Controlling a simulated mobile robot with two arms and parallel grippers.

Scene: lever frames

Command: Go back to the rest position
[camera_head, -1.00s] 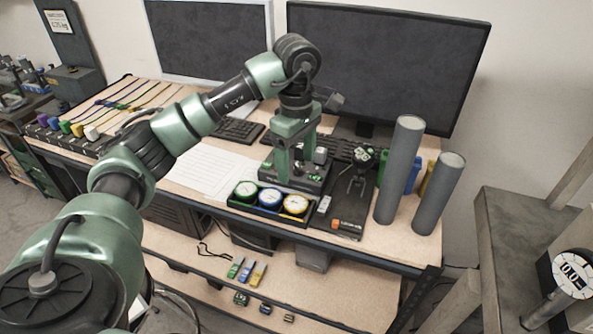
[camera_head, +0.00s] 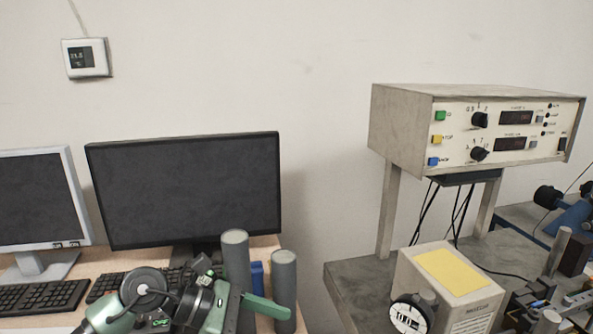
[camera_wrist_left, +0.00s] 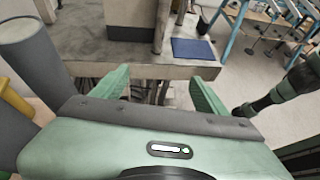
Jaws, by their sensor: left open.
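My left gripper (camera_head: 262,305) shows at the bottom of the head view, in front of two grey cylinders. A green finger points to the right there. In the left wrist view the left gripper (camera_wrist_left: 161,78) has its two green fingers wide apart, with nothing between them. Most of the left arm is below the head view. My right gripper is not clearly seen in either view.
Two grey cylinders (camera_head: 236,262) stand beside the dark monitor (camera_head: 185,190) on the wooden desk. To the right, a panel box (camera_head: 480,128) stands above a grey table (camera_head: 350,285) bearing a dial box (camera_head: 455,300). A blue pad (camera_wrist_left: 193,49) shows in the wrist view.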

